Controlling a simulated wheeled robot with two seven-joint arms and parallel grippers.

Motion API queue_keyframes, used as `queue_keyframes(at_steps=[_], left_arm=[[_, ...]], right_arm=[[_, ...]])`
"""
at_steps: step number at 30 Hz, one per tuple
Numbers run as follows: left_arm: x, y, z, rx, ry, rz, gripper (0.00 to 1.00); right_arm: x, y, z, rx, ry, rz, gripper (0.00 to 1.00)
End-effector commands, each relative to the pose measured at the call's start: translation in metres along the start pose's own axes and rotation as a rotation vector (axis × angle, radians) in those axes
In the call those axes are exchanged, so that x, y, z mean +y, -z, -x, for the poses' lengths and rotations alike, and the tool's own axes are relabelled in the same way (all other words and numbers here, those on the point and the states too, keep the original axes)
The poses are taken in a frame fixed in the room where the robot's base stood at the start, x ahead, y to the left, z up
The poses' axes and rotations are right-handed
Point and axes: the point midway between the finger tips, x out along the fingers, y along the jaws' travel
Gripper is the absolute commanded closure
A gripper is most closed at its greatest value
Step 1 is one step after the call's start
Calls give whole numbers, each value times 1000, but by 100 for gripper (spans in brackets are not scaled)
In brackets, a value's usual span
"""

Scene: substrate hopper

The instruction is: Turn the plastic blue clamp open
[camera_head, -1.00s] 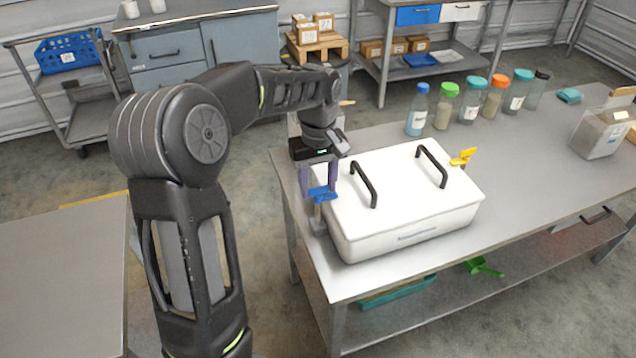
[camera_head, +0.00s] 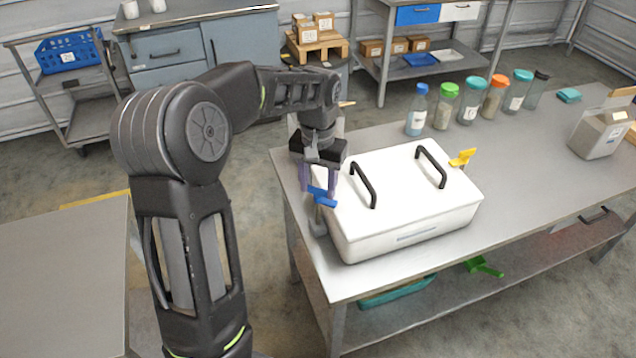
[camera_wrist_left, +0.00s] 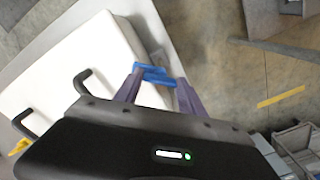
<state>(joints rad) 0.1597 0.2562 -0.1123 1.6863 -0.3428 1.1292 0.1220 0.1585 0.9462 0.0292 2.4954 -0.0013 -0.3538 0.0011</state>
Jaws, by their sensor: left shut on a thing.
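The blue clamp (camera_head: 322,197) is at the left end of the white hopper box (camera_head: 346,228), on top of a grey post. It also shows in the left wrist view (camera_wrist_left: 153,75), between the purple fingers. My left gripper (camera_head: 318,190) points down from above and is shut on the blue clamp. In the left wrist view the gripper (camera_wrist_left: 158,84) has one finger at each side of the clamp. The fingers partly cover the clamp in the head view. My right gripper is not in view.
The white lid carries two black handles (camera_head: 363,185). Several bottles with coloured caps (camera_head: 447,106) stand behind the box.

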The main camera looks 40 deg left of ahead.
Motion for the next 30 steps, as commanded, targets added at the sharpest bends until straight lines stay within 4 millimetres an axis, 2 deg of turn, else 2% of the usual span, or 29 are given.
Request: queue_keyframes(at_steps=[18, 30], left_arm=[[0, 0, 1, 2, 0, -578, 93], [0, 1, 1, 3, 0, -829, 93]], right_arm=[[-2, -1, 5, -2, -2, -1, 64], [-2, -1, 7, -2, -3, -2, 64]])
